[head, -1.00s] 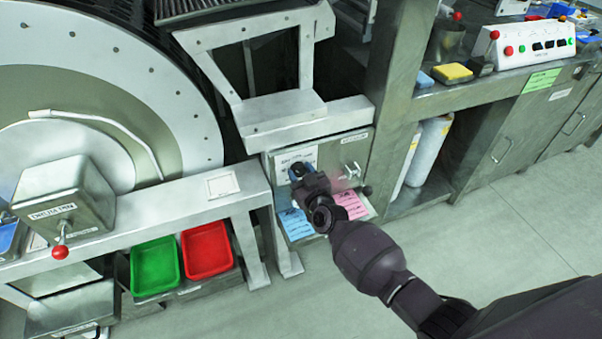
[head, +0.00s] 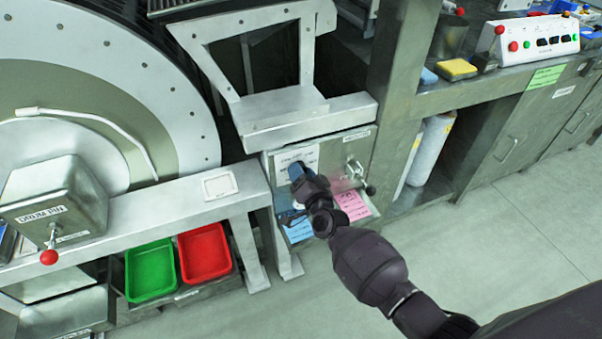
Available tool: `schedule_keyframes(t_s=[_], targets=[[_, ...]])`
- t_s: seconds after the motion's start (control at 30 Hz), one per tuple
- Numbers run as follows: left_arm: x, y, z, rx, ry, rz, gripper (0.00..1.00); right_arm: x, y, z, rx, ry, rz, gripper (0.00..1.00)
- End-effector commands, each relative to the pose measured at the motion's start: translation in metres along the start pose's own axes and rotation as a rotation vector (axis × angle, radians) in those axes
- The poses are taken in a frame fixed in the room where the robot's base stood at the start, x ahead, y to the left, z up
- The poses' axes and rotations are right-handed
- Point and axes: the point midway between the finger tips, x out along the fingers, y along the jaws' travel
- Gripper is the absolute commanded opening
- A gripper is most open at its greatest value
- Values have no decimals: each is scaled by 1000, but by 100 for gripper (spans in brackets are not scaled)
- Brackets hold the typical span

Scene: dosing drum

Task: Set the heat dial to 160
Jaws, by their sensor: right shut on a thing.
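My right arm reaches in from the lower right, and my right gripper (head: 297,172) is at the front of the metal control box (head: 330,146) under the grey bracket. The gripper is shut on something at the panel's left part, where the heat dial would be. The dial itself and its markings are hidden behind the gripper, so its setting cannot be read. A white printed sheet (head: 298,155) shows just above the gripper. A metal latch or handle (head: 355,169) sits on the panel to the right. My left gripper is not in view.
A big round drum (head: 185,100) fills the left. A grey box with a red-knobbed lever (head: 49,257) stands at lower left. Green (head: 150,270) and red (head: 205,252) trays sit below the rail. Blue and pink cards (head: 352,205) hang under the panel. The floor at right is clear.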

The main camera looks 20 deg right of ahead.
Motion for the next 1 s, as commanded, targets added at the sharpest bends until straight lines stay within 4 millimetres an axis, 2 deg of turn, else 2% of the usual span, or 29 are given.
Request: schedule_keyframes(t_s=[1.0], targets=[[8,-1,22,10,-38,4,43,-1,1,4,965,63,17,20]])
